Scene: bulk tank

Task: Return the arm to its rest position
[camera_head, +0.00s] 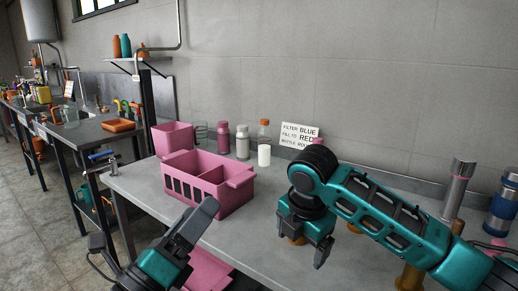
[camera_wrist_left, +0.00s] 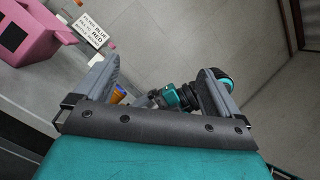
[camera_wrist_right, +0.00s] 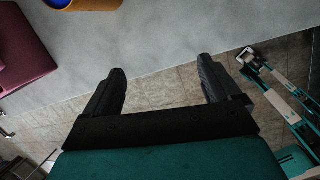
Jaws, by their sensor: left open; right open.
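My left gripper (camera_head: 196,222) is in the lower middle of the head view, in front of the pink crate, with nothing held. In the left wrist view its two fingers (camera_wrist_left: 160,85) stand wide apart with empty space between them. My right arm comes in from the right of the head view, and its gripper (camera_head: 312,240) points down over the grey table. In the right wrist view its fingers (camera_wrist_right: 162,88) are apart and empty, with the table edge and tiled floor beyond them.
A pink crate (camera_head: 247,182) stands on the grey table (camera_head: 268,246) between the arms. Bottles and a sign (camera_head: 299,135) stand along the back wall. A steel cylinder (camera_head: 457,185) and a blue flask (camera_head: 502,208) are at the right. A second bench (camera_head: 90,133) is at far left.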

